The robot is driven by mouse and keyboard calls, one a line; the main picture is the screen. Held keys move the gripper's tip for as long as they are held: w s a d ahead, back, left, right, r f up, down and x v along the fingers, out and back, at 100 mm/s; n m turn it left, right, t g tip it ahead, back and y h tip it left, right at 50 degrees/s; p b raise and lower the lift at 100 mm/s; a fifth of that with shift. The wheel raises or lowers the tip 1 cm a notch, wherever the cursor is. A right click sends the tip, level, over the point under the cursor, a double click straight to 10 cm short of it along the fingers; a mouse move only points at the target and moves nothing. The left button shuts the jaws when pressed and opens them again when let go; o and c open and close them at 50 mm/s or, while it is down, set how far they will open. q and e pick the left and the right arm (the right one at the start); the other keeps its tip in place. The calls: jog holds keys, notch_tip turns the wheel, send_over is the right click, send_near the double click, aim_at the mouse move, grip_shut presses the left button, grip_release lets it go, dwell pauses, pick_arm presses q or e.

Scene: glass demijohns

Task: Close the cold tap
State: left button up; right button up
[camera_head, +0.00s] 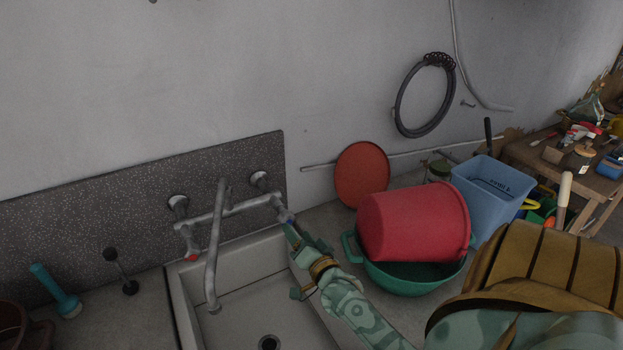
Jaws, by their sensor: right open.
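The cold tap (283,213), with a blue mark on its knob, is at the right end of the wall-mounted grey mixer (230,211). The hot tap (191,248), with a red mark, is at the left end. A long spout (214,250) hangs from the mixer over the sink. My right gripper (292,261) comes in from the lower right and is open. Its upper finger is just below and right of the cold tap; I cannot tell whether they touch. Its lower finger is over the sink's right side. My left gripper is not in view.
The pale sink (235,262) lies below the mixer. Right of my gripper, a red bucket (412,222) lies in a green basin (402,279). A blue container (491,190) and an orange lid (361,175) stand behind. A teal brush (55,291) is on the left counter.

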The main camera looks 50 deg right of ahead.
jog(key=v, duration=0.6)
jog(key=shift+s, duration=0.4)
jog(key=shift+a, duration=0.1)
